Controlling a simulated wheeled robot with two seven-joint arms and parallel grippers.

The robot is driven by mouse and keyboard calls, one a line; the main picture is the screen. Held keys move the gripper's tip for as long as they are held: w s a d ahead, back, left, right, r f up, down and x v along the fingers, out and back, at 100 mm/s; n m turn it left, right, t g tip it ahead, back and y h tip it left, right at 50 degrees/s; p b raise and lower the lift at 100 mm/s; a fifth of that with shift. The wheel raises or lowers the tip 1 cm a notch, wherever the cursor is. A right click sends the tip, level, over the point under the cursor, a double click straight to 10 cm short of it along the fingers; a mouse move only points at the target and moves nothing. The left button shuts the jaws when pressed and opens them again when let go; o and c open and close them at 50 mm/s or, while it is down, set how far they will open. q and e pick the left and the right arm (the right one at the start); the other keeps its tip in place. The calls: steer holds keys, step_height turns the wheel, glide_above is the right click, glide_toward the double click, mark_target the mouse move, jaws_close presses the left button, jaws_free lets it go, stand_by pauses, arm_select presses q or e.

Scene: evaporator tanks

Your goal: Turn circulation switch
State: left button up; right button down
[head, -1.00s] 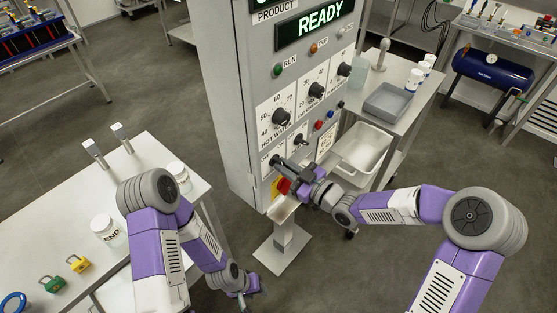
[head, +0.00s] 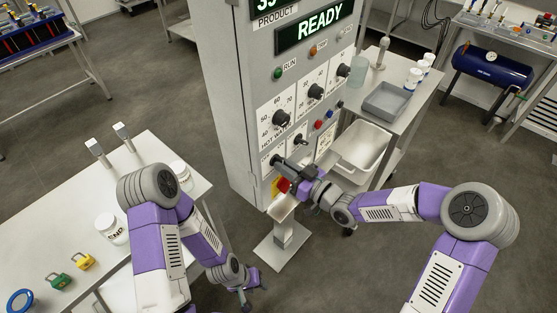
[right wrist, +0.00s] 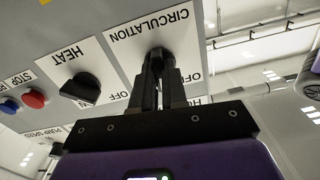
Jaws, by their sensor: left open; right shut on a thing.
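The circulation switch (right wrist: 158,58) is a dark knob on a white plate marked CIRCULATION and OFF on the grey cabinet front. My right gripper (right wrist: 167,85) is shut on it, with the fingers one on each side, and hides most of it. In the head view my right gripper (head: 283,165) reaches the lower cabinet front from the right, and its fingers cover the switch there. My left gripper (head: 247,284) hangs low beside the left table, open and empty, away from the cabinet.
The black heat switch (right wrist: 80,88) sits beside the circulation switch, with red (right wrist: 34,98) and blue buttons beyond. A red knob (head: 283,186) is just below my right gripper. A white table (head: 60,215) with jars and padlocks stands left, and a cart with a grey tray (head: 387,101) right.

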steer(key=shift+m+p, duration=0.55)
steer(key=shift+m, duration=0.45)
steer(key=shift+m+p, duration=0.55)
steer(key=shift+m, duration=0.45)
steer(key=shift+m+p, duration=0.5)
steer(key=shift+m, duration=0.6)
